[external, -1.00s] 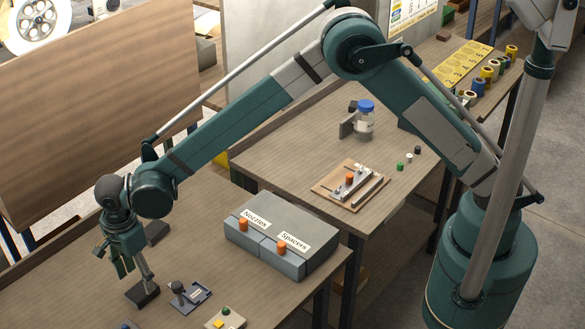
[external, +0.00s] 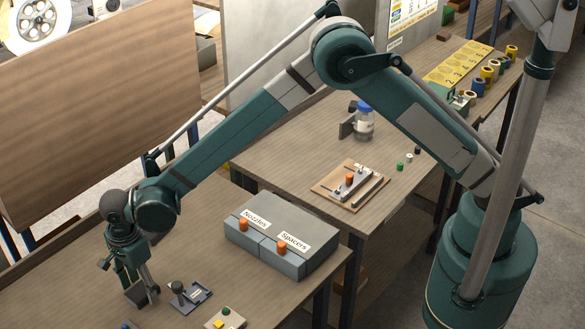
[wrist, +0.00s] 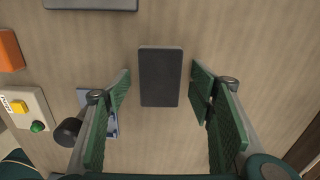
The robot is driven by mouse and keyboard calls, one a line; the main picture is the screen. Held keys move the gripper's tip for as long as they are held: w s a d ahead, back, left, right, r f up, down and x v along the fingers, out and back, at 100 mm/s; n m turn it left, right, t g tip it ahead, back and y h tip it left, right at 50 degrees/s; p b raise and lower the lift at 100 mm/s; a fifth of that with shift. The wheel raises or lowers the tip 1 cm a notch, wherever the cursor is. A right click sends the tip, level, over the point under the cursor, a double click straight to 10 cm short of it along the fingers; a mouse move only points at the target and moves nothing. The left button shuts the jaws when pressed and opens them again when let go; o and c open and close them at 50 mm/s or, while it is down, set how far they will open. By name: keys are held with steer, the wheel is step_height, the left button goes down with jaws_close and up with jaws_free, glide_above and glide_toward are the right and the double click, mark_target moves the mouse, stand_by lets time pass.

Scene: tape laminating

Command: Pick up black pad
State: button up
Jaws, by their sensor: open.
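The black pad (wrist: 160,77) is a dark rectangle lying flat on the wooden table, in the middle of the wrist view. It also shows in the external view (external: 135,295), partly covered by my gripper. My gripper (wrist: 163,90) is open, with one green-padded finger to the left of the pad and one to the right. A gap of bare table shows between the pad and each finger in the wrist view. In the external view my gripper (external: 145,290) points down over the pad, low above the table. Its exact height is unclear.
A blue-grey fixture with a dark knob (external: 178,287) lies close to the right of my gripper. A button box (external: 225,318) is further right. The grey drawer box (external: 282,230) stands behind. A dark flat object (wrist: 90,3) shows at the wrist view's top edge.

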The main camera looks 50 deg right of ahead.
mark_target(141, 289)
steer(key=c, duration=1)
steer(key=shift+o, duration=0.2)
step_height(141, 289, up, 10)
stand_by(0.5)
